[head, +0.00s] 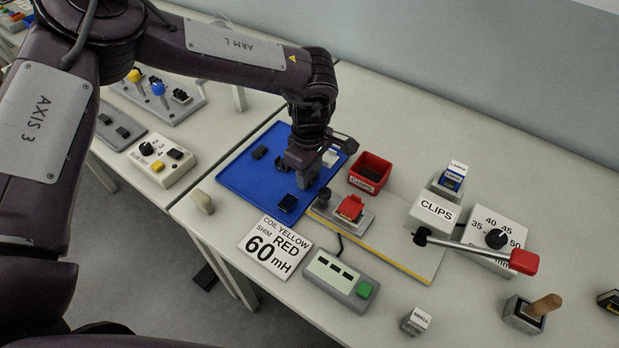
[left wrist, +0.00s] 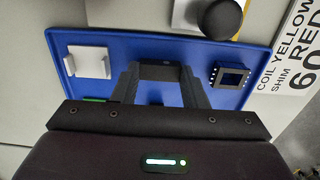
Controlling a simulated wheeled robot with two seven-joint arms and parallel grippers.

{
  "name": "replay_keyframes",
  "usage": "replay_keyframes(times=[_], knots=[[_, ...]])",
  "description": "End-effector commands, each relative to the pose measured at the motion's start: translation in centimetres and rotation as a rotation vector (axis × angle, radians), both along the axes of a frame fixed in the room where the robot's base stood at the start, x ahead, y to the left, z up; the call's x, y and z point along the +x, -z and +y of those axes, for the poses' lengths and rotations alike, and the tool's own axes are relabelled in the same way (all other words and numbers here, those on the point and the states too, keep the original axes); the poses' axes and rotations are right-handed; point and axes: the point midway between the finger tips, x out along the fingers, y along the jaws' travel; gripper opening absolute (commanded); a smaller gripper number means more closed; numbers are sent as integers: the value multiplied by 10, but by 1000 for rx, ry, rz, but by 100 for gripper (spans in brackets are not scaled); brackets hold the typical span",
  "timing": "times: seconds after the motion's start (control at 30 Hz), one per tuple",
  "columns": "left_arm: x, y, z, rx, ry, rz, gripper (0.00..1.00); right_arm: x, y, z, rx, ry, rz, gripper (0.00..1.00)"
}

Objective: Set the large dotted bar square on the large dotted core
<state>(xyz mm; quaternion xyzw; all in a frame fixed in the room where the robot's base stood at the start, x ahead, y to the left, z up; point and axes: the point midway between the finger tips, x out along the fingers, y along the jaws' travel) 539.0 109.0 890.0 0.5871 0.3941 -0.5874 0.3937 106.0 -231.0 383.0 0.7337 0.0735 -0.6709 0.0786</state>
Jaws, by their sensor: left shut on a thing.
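My left gripper (head: 304,182) is over the blue tray (head: 232,178), pointing down. In the left wrist view its fingers (left wrist: 161,76) are shut on a dark bar (left wrist: 160,72), which spans between the fingertips. I cannot make out dots on this bar. A dark square core (head: 287,203) lies near the tray's front corner. In the left wrist view the core (left wrist: 231,77) has a square opening and small white dots along its sides. The held bar is apart from the core, to its left in that view. My right gripper is not in view.
Dark pieces (head: 260,152) and a white piece (left wrist: 88,62) lie on the tray. Right of it stand a fixture with a red block (head: 350,207), a red CLIPS bin (head: 370,172) and a lever with a red handle (head: 524,262). A label card (head: 275,247) lies in front.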

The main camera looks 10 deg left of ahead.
Motion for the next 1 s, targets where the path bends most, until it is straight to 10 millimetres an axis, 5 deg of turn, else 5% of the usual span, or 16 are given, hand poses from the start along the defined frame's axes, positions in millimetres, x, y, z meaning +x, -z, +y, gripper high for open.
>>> replay_keyframes(times=[0.7, 1.0], knots=[[0, -46, 0, -1, 0, 0, 16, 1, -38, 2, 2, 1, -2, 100], [0, -48, 0, 0, 0, 0, 16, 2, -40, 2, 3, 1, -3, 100]])
